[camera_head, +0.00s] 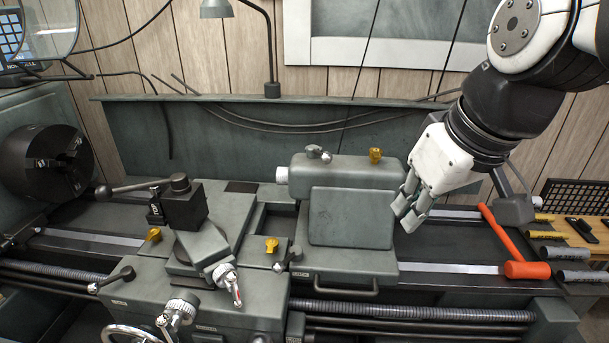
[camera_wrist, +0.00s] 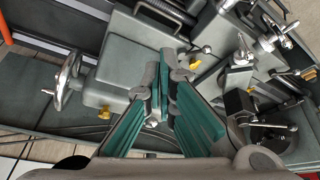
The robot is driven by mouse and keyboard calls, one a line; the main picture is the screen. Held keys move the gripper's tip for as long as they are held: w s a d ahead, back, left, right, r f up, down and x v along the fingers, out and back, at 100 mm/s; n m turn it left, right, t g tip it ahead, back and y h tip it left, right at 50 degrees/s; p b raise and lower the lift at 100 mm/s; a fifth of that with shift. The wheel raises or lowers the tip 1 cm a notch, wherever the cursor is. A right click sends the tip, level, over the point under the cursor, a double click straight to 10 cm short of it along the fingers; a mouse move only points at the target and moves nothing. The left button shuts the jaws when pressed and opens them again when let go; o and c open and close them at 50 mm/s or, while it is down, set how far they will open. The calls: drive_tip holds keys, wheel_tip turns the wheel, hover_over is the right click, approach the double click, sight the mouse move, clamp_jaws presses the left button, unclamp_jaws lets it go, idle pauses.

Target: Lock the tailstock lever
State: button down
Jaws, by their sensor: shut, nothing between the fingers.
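The grey tailstock (camera_head: 350,217) stands on the lathe bed, right of the carriage. On its top are a small silver clamp lever (camera_head: 318,153) and a yellow knob (camera_head: 375,155); I cannot tell which is the lever meant or whether it is locked. In the wrist view the tailstock (camera_wrist: 130,65) lies left of my fingers, with its handwheel (camera_wrist: 68,82) and the yellow knob (camera_wrist: 104,113). My gripper (camera_head: 404,212) is at the tailstock's right end, pointing down. Its teal-padded fingers (camera_wrist: 168,72) are shut and empty. My gripper hides the handwheel in the head view.
The carriage with its tool post (camera_head: 183,205) is left of the tailstock, and the chuck (camera_head: 45,160) is far left. An orange-handled hammer (camera_head: 500,240) lies on the right of the bed. A lamp (camera_head: 270,50) stands on the back ledge. Tools lie far right.

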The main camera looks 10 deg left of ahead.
drive_tip(key=w+a+f+n+g+y+b, duration=0.1)
drive_tip(key=w+a+f+n, duration=0.1)
drive_tip(key=w+a, duration=0.25)
drive_tip(key=w+a+f+n+g+b, duration=0.1)
drive_tip(key=w+a+f+n, duration=0.2)
drive_tip(key=a, duration=0.3)
drive_tip(key=n+g+y+b, duration=0.1)
drive_tip(key=n, duration=0.4)
hover_over(288, 259)
drive_tip(key=s+a, duration=0.2)
drive_tip(key=a, duration=0.3)
wheel_tip(288, 259, down, 8)
drive_tip(key=shift+a+f, duration=0.15)
drive_tip(key=shift+f, duration=0.05)
drive_tip(key=shift+s+f, duration=0.1)
drive_tip(key=f, duration=0.3)
drive_tip(key=f+p, duration=0.1)
drive_tip(key=f, duration=0.5)
drive_tip(key=shift+a+f+p, duration=0.25)
drive_tip(key=shift+f+p, duration=0.05)
drive_tip(key=shift+s+d+f, duration=0.1)
drive_tip(key=shift+d+f, duration=0.1)
drive_tip(key=shift+d, duration=0.3)
drive_tip(key=shift+d+g+b, duration=0.15)
drive_tip(key=shift+g+b, duration=0.15)
